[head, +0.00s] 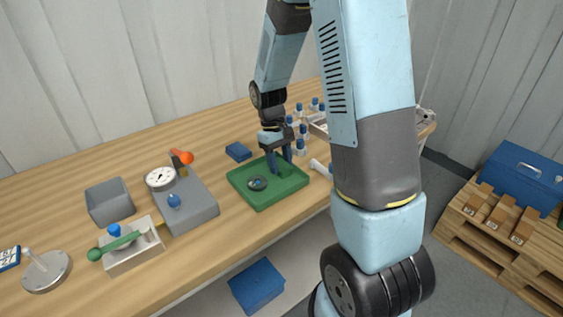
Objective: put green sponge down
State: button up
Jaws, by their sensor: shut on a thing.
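My gripper (280,164) points down over the green tray (240,186) on the wooden bench. It is shut on the green sponge (283,169), which shows only as a small dark green patch between and below the fingers. The sponge is low inside the tray's right part. I cannot tell whether it touches the tray floor. A small round dark dish (258,183) lies in the tray to the left of the fingers.
A blue block (238,151) lies behind the tray. A grey device with a dial (160,178) stands left of it. Several blue-capped vessels (301,146) stand right of the gripper. A white tube (320,168) lies near the tray's right corner. My arm hides part of the bench.

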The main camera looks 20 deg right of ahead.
jog(key=shift+f, duration=0.15)
jog(key=o, duration=0.8)
jog(key=shift+c, duration=0.2)
jog(key=d+v, duration=0.1)
jog(key=v, duration=1.1)
jog(key=s+r+m+t, duration=0.1)
jog(key=s+r+t, duration=0.3)
jog(key=s+r, duration=0.3)
jog(key=s+r+m+t+y, duration=0.1)
jog(key=s+r+t, duration=0.3)
jog(key=s+r, duration=0.4)
jog(key=s+m, duration=0.1)
jog(key=s, duration=0.6)
jog(key=shift+s+d+m, duration=0.2)
jog(key=shift+s+m, duration=0.1)
jog(key=shift+s, duration=0.05)
jog(key=shift+r, duration=0.1)
